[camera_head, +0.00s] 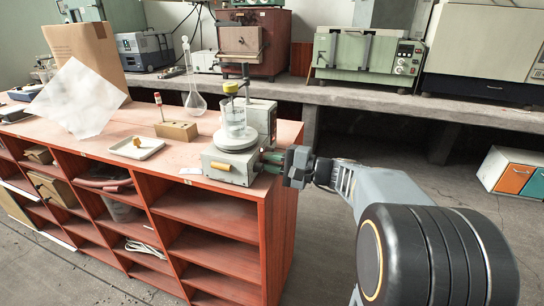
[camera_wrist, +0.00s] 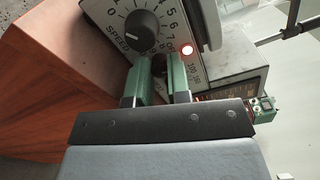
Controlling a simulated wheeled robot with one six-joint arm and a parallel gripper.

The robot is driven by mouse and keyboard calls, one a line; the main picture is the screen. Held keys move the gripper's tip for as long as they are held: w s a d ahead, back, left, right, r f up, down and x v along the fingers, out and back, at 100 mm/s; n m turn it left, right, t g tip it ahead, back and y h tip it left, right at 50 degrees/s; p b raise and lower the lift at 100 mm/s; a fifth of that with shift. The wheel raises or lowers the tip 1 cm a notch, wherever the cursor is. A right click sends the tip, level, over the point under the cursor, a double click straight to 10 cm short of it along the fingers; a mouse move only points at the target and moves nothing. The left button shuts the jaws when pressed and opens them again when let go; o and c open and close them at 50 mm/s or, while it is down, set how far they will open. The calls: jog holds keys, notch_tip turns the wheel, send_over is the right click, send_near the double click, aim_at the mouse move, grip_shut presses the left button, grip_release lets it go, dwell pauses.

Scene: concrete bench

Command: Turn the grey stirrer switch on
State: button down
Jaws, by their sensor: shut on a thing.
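The grey stirrer (camera_head: 216,162) stands at the right end of the red bench, with a glass beaker (camera_head: 235,125) on its round top plate. My gripper (camera_head: 268,161) reaches in from the right to the stirrer's side. In the wrist view its green fingers (camera_wrist: 160,72) are at the panel, just below the knob and lamp, closed around a small dark part, the stirrer switch (camera_wrist: 159,64). The fingers mostly hide the switch, so its position cannot be told.
A white tray (camera_head: 137,155), a wooden block (camera_head: 177,132) and a flask (camera_head: 195,100) stand left of the stirrer. A cardboard box (camera_head: 88,45) is at the far left. A long bench (camera_head: 350,93) with instruments runs behind. Open floor lies to the right.

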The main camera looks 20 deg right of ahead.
jog(key=c, duration=1.1)
grip_release()
jog(key=shift+d, duration=0.1)
jog(key=p+v, duration=0.1)
jog(key=v, duration=1.2)
jog(key=shift+s+d+p, duration=0.25)
jog(key=shift+s+p, duration=0.05)
